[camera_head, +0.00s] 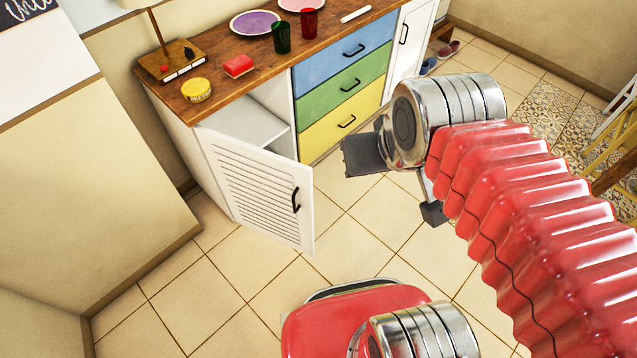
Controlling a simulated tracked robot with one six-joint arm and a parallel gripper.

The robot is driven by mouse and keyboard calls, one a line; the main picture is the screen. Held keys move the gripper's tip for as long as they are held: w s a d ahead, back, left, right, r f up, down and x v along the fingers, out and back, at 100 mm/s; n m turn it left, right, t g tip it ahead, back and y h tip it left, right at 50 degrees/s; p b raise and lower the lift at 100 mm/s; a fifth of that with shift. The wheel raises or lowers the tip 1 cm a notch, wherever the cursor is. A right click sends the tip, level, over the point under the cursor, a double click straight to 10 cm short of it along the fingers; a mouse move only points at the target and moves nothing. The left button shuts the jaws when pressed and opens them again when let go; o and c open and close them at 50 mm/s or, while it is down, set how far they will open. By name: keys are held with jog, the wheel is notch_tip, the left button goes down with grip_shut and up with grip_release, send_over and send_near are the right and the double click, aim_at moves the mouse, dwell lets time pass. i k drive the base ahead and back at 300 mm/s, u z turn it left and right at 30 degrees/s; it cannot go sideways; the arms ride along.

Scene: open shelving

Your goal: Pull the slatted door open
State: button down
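The white slatted door (262,192) is on the left end of the sideboard. It stands well ajar, swung out over the floor, with a gap showing the shelf (243,124) inside. Its black handle (296,200) is on the free edge, on the right. My gripper (398,182) is to the right of the door, in front of the yellow drawer and apart from the handle. Its two dark fingers show one at the left and one lower right, spread apart with nothing seen between them. Part of the gripper is hidden behind my metal wrist.
The sideboard's wooden top (222,92) carries a lamp (160,40), a yellow tin (196,90), a red block (238,66), cups and plates. Blue, green and yellow drawers (342,124) are shut. Tiled floor (350,240) is clear before the door. A chair (612,130) stands far right.

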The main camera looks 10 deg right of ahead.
aim_at(271, 194)
jog(key=z, duration=0.7)
jog(key=k, duration=0.75)
jog(key=u, duration=0.65)
jog(key=i, duration=1)
